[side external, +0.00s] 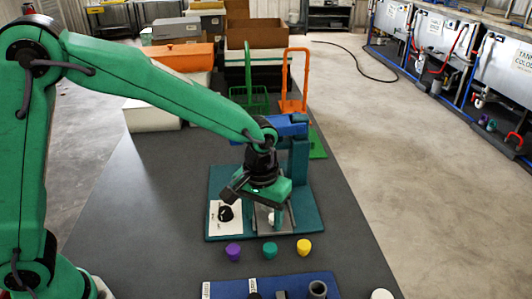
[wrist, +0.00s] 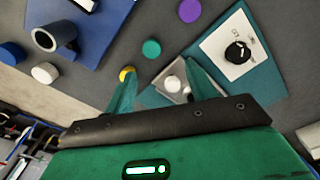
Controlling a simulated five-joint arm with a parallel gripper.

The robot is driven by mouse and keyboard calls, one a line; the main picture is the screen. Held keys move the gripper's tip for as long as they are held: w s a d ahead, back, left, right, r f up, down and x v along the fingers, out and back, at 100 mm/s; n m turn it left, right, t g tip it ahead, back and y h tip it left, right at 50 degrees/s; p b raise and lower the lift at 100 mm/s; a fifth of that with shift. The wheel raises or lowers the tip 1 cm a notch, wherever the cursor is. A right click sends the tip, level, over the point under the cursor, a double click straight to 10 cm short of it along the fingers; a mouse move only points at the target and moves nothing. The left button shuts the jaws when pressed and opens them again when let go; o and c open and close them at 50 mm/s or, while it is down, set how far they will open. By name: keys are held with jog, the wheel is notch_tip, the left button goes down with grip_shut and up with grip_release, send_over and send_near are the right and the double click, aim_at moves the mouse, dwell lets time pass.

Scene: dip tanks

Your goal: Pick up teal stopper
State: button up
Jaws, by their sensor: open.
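The teal stopper (side external: 269,250) stands on the dark table between the purple stopper (side external: 233,252) and the yellow stopper (side external: 304,246). In the wrist view the teal stopper (wrist: 151,48) lies beyond my fingertips, apart from them. My gripper (side external: 271,219) is open and empty, above the teal base of a fixture, behind the stopper row in the side view. In the wrist view my gripper (wrist: 160,74) shows both fingers spread, with a white round knob (wrist: 173,83) on a grey plate seen between them. The yellow stopper (wrist: 127,73) appears beside the left fingertip.
The teal base (side external: 310,222) carries a white card with a black dial (side external: 226,213). A blue tray (side external: 222,289) with a grey tube (side external: 317,289) lies at the front, and a white cap (side external: 382,294) stands to its right. Bare table lies left of the stoppers.

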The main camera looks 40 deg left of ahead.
aim_at(270, 247)
jog(key=shift+w+d+f, duration=0.15)
jog(key=shift+d+f, duration=0.7)
jog(key=shift+f, duration=1.5)
jog(key=shift+w+f, duration=0.1)
jog(key=shift+f, duration=2.5)
jog(key=c, duration=1.1)
jog(key=shift+o, duration=0.2)
